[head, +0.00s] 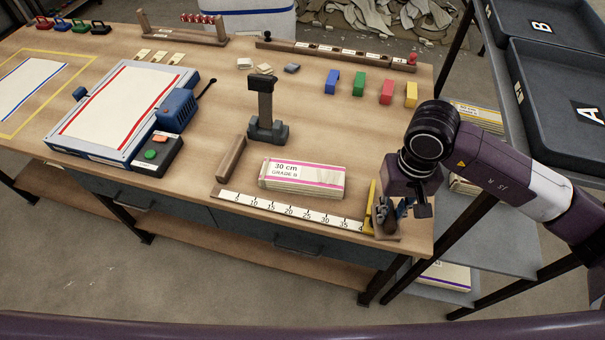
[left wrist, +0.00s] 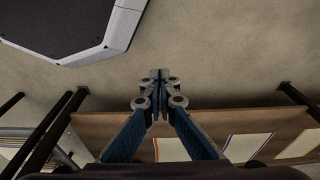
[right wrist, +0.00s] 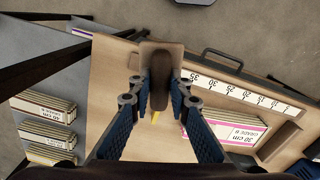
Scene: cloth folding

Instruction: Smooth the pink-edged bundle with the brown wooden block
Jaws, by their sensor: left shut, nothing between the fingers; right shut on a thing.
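The pink-edged bundle (head: 302,178), labelled 30 cm grade B, lies flat behind the ruler on the table; it also shows at the right in the right wrist view (right wrist: 234,128). My right gripper (head: 388,211) is at the table's front right corner, right of the bundle and apart from it. It is shut on the dark grip of the brown wooden block (right wrist: 159,50), whose flat base (head: 386,237) shows below the fingers. I cannot tell whether the base touches the table. My left gripper (left wrist: 159,80) is shut and empty, over the floor in the left wrist view.
A ruler (head: 290,212) runs along the front edge, with a yellow stop (head: 369,208) between bundle and block and a wooden stop (head: 231,158) at the left. A dark stamp-like tool (head: 266,115) stands behind the bundle. Shelves with trays (head: 555,100) stand at the right.

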